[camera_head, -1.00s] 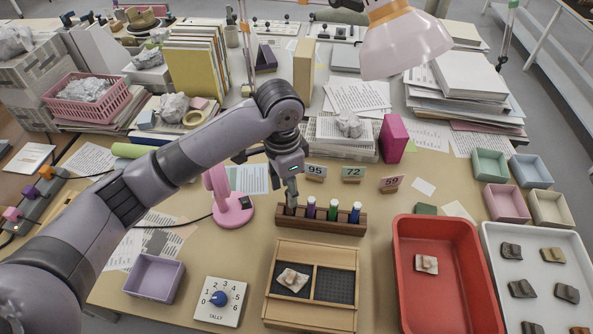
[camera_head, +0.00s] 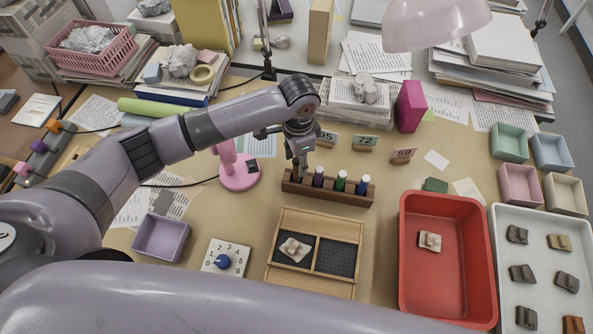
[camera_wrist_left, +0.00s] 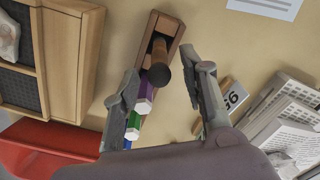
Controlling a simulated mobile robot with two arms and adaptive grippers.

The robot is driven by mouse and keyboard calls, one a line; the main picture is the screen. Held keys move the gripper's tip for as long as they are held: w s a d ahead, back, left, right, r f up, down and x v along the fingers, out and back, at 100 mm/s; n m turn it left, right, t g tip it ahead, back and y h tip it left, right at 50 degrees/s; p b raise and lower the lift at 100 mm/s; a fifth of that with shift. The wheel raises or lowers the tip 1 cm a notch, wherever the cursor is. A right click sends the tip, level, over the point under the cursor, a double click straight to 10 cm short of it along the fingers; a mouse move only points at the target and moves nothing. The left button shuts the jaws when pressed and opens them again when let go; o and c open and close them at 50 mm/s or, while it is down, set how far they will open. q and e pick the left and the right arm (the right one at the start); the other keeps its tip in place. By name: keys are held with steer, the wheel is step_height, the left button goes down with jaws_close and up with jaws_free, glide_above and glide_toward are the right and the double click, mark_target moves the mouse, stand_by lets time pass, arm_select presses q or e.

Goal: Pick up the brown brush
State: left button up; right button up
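The brown brush (camera_wrist_left: 160,66) stands upright in the left end slot of the wooden rack (camera_head: 327,195). In the left wrist view its dark round end points toward the camera. My left gripper (camera_head: 298,172) is over that end of the rack and points down. In the left wrist view my left gripper (camera_wrist_left: 158,70) is open, with one finger on each side of the brush and visible gaps between. In the head view the gripper mostly hides the brush. My right gripper is not in view.
Purple (camera_head: 318,177), green (camera_head: 340,181) and blue (camera_head: 363,184) capped items stand in the same rack. Number cards, including a 72 card (camera_head: 365,142), stand behind it. A pink lamp base (camera_head: 240,176) is to its left. A wooden divided tray (camera_head: 318,223) and red bin (camera_head: 447,278) are in front.

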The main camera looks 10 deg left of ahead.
mark_target(296, 171)
arm_select(q)
steer(key=shift+s+a+f+p, duration=0.15)
steer(key=shift+f+p, duration=0.2)
steer(key=shift+f, duration=1.1)
steer(key=shift+a+f+p, duration=0.1)
steer(key=shift+f+p, duration=0.25)
steer(key=shift+f, duration=1.1)
steer(key=shift+c, duration=0.5)
jaws_close()
